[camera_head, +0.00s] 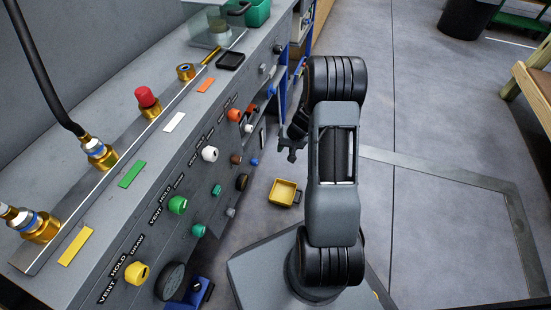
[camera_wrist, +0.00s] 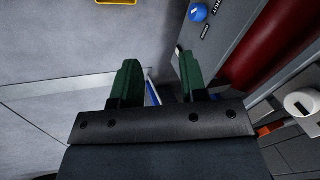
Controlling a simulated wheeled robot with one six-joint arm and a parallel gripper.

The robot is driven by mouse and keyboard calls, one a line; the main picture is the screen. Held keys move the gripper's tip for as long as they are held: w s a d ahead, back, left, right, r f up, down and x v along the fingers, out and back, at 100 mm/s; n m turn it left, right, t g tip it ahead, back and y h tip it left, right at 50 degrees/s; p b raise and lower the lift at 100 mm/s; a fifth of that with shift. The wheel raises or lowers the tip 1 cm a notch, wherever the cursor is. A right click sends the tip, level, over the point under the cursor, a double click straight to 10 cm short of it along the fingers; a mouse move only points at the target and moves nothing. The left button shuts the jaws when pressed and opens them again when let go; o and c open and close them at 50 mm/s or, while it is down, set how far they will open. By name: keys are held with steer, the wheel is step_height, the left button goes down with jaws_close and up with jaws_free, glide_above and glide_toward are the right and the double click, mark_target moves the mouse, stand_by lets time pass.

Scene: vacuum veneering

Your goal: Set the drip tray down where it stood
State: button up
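A small yellow tray (camera_head: 284,193), which I take to be the drip tray, sits upright on the grey floor beside the console's front, with its inside facing up. It has a small dark part at its right side. Its edge also shows at the top of the wrist view (camera_wrist: 117,2). My gripper (camera_head: 291,150) is beside the console front, apart from the tray in the picture. In the wrist view, its green fingers (camera_wrist: 158,78) stand apart with nothing held between them.
The console (camera_head: 150,205) runs along the left, with coloured knobs protruding from its front. A blue object (camera_head: 198,292) is low by its near end. Open floor (camera_head: 430,110) lies to the right, with a wooden bench (camera_head: 535,88) at the far right.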

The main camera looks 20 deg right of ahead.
steer(key=s+a+r+n, duration=0.1)
steer(key=s+a+r, duration=0.2)
steer(key=a+r, duration=0.3)
steer(key=s+a+r+n, duration=0.2)
steer(key=a+r, duration=0.1)
steer(key=r, duration=0.6)
steer(key=s+a+r+h, duration=0.1)
steer(key=s+r, duration=0.1)
steer(key=s, duration=0.2)
steer(key=s+a+r+n+h, duration=0.1)
steer(key=s+a+r, duration=0.1)
steer(key=s+r, duration=0.1)
steer(key=s+a+r, duration=0.1)
steer(key=s+r, duration=0.1)
steer(key=s, duration=0.4)
steer(key=shift+a+r+h, duration=0.35)
steer(key=shift+r+h, duration=0.05)
steer(key=shift+w, duration=0.1)
step_height(320, 180, up, 39)
steer(key=t+p, duration=0.1)
steer(key=p, duration=3.5)
steer(key=shift+s+a+n+p, duration=0.2)
steer(key=shift+n+p, duration=0.1)
steer(key=shift+p, duration=0.1)
steer(key=shift+f, duration=0.1)
